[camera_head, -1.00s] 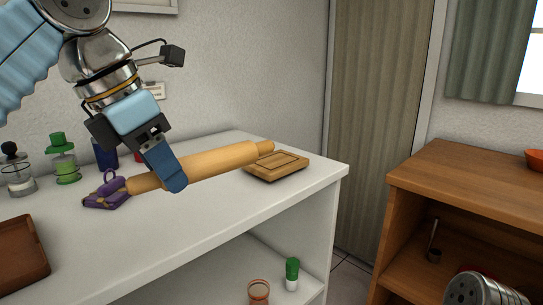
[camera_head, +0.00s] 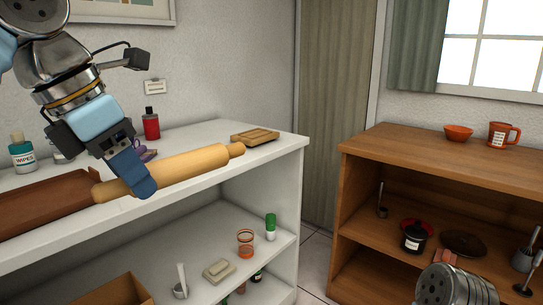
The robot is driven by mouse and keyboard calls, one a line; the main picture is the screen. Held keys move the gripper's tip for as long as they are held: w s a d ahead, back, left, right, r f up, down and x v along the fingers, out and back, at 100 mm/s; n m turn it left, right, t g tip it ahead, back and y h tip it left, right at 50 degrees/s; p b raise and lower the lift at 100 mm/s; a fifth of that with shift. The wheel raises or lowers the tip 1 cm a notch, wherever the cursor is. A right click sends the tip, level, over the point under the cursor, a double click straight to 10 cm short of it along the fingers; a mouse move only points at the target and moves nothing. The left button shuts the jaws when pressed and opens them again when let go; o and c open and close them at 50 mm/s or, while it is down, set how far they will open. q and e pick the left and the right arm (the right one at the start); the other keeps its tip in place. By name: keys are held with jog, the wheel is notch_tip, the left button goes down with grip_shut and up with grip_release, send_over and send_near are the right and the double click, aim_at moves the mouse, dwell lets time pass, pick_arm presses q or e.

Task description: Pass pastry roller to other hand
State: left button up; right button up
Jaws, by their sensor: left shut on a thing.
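The pastry roller (camera_head: 186,165) is a light wooden rolling pin with a handle at each end. It lies slantwise in the picture, in front of the white counter. My left gripper (camera_head: 140,180) is shut on it near its left end; the near finger covers part of the roller. Whether the roller touches the counter, I cannot tell. A grey metal part of my right arm (camera_head: 455,288) shows at the bottom right; its gripper is out of the picture.
The white counter (camera_head: 215,130) holds a brown tray (camera_head: 45,205), a wooden board (camera_head: 255,137), a red bottle (camera_head: 151,125) and a wipes bottle (camera_head: 22,153). A wooden shelf unit (camera_head: 420,150) stands at right with an orange bowl (camera_head: 458,132) and mug (camera_head: 502,135). A floor gap separates them.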

pick_arm(q)
jog(key=shift+s+f, duration=0.15)
jog(key=shift+s, duration=0.45)
jog(key=shift+s+a+f, duration=0.1)
jog(key=shift+s+f, duration=0.05)
jog(key=shift+f, duration=0.15)
jog(key=shift+w+f+m, duration=0.5)
jog(key=shift+w+f, duration=0.05)
jog(key=shift+f, duration=0.1)
jog(key=w+f+m+g+y, duration=0.1)
jog(key=f+m, duration=0.7)
jog(key=f, duration=0.9)
jog(key=w+a+f+m+g+y, duration=0.1)
jog(key=w+f+m+g, duration=0.3)
jog(key=f+m, duration=0.5)
jog(key=w+a+f+m+g+y, duration=0.1)
jog(key=f+m, duration=0.8)
jog(key=f, duration=1.7)
jog(key=shift+w+a+f+g, duration=0.15)
jog(key=shift+w+f+g, duration=0.05)
jog(key=shift+w+g, duration=0.8)
pick_arm(e)
jog(key=shift+s, duration=0.5)
pick_arm(q)
jog(key=shift+w, duration=0.15)
